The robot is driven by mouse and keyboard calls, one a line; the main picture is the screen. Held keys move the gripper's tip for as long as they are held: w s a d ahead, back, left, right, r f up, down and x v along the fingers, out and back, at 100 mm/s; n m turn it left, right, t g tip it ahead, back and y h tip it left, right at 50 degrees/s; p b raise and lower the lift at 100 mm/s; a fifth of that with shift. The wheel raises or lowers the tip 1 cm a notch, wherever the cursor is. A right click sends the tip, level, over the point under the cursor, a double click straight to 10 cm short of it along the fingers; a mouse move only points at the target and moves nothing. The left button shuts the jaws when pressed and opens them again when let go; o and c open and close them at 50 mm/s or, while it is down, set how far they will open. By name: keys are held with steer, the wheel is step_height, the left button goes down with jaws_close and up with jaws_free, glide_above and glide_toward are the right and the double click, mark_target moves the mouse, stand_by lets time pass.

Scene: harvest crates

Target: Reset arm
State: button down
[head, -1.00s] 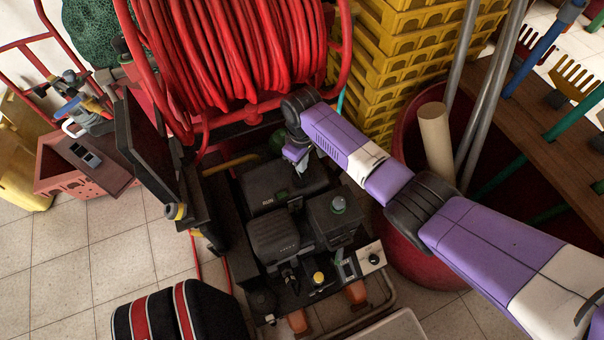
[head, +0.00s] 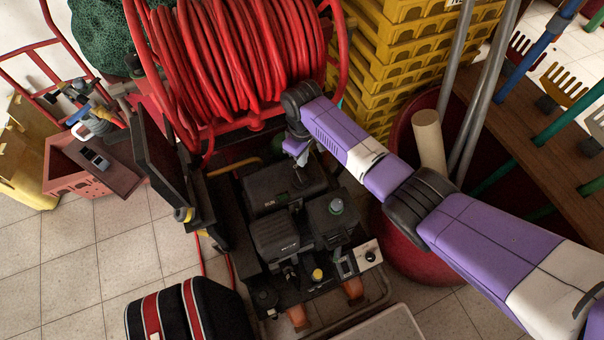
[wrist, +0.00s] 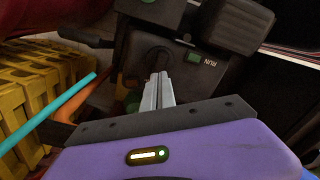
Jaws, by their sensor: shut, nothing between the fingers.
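My purple and white arm reaches in from the right in the head view. My gripper (head: 300,178) hangs at its end, pointing down over a black machine (head: 283,190) with a boxy engine. In the wrist view my gripper (wrist: 158,92) shows two pale grey fingers close together, shut and empty.
A red hose reel (head: 235,60) stands behind the machine. Stacked yellow crates (head: 400,60) are behind the arm. A dark red tub (head: 405,245) holding poles is below the arm. A red crate (head: 75,180) stands at left, a striped bag (head: 190,312) in front. Tiled floor at left is open.

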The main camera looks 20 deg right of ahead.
stand_by(0.4)
